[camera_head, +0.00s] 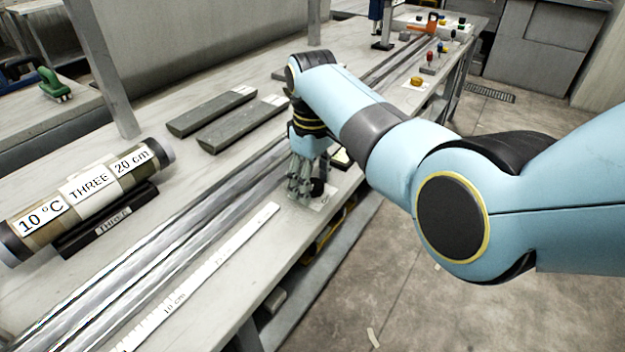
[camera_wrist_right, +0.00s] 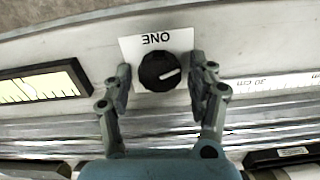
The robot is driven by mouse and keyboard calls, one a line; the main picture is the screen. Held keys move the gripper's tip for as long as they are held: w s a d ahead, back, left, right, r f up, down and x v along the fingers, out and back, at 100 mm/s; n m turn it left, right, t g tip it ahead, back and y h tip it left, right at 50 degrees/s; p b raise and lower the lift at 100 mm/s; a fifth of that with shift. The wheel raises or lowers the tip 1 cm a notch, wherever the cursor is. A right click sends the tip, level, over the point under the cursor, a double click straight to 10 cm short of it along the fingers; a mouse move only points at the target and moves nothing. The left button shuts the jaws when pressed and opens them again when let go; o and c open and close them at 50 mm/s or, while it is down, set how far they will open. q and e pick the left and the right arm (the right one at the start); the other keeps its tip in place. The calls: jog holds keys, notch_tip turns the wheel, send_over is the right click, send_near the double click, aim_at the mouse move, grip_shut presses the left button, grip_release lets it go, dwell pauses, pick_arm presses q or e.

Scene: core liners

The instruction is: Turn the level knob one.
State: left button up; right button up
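The level knob one is a round black knob (camera_wrist_right: 160,72) with a white pointer line, on a white plate marked ONE (camera_wrist_right: 158,42). In the right wrist view the knob sits between the two fingers of my right gripper (camera_wrist_right: 163,84), which is open, with a gap on each side. In the head view my right gripper (camera_head: 303,183) points down at the bench's front edge, and the dark knob (camera_head: 317,187) shows beside its fingers, partly hidden. My left gripper is not in view.
Metal rails (camera_head: 150,265) run along the bench beside a white ruler (camera_head: 200,280). A core labelled THREE (camera_head: 92,190) lies on a dark cradle at left. Two grey half-cores (camera_head: 240,124) lie behind my gripper. A yellow level vial (camera_wrist_right: 40,86) lies left of the knob.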

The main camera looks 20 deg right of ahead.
jog(key=c, duration=0.9)
jog(key=m+p, duration=0.2)
jog(key=p, duration=0.1)
jog(key=shift+r+m, duration=0.3)
jog(key=shift+m, duration=0.1)
jog(key=shift+c, duration=0.2)
jog(key=shift+f+m+p, duration=0.1)
jog(key=shift+m+p, duration=0.35)
jog(key=shift+m, duration=0.05)
jog(key=shift+f+m, duration=0.2)
jog(key=shift+m, duration=0.5)
jog(key=o, duration=1.2)
